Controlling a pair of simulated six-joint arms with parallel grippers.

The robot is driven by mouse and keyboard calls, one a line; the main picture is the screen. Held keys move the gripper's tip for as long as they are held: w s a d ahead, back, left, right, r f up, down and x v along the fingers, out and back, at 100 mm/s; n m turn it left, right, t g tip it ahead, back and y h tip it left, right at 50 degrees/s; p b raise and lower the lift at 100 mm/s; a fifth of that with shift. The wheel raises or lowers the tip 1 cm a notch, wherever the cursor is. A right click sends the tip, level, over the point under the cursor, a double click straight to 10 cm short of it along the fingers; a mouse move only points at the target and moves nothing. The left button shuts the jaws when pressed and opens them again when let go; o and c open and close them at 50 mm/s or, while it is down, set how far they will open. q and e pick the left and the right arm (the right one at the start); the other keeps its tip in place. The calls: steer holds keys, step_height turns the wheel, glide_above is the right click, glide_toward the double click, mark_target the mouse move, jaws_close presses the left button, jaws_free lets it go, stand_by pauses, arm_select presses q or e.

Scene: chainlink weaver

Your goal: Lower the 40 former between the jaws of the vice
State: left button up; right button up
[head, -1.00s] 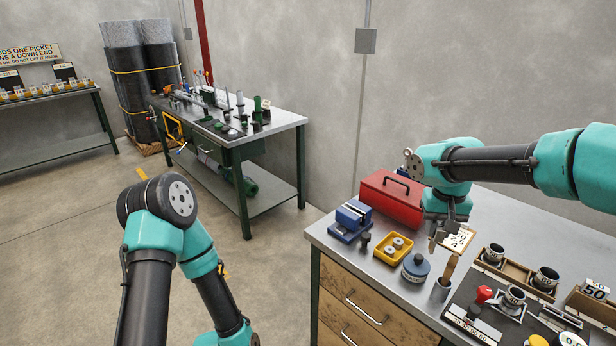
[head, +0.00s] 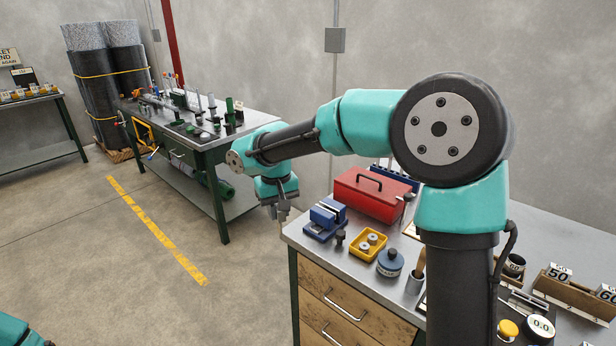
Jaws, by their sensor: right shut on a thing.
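The blue vice (head: 318,232) stands at the left end of the near bench, with a gap between its jaws. My right gripper (head: 283,214) shows just left of the vice and a little higher in the picture, pointing down. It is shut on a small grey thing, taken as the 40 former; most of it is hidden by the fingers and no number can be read. It is apart from the vice. My left gripper is out of view; only a bit of my left arm shows at the lower left.
On the near bench (head: 305,249) are a red toolbox (head: 362,198) behind the vice, a yellow tray (head: 369,244) with round parts, and a round blue thing (head: 390,262). A rack marked 50 (head: 575,290) stands at the right. My right arm hides the bench's middle.

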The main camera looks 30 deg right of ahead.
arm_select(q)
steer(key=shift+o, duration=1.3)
arm_select(e)
steer(key=shift+w+d, duration=0.1)
steer(key=shift+w, duration=0.05)
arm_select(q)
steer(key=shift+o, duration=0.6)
arm_select(e)
steer(key=w+d+f+n, duration=0.2)
steer(key=w+d, duration=0.5)
steer(key=d, duration=0.4)
steer(key=w+d+f+n, duration=0.2)
steer(key=w+d, duration=0.5)
steer(key=d, duration=0.4)
steer(key=shift+d+n, duration=0.3)
steer(key=shift+d, duration=0.05)
steer(key=shift+w, duration=0.1)
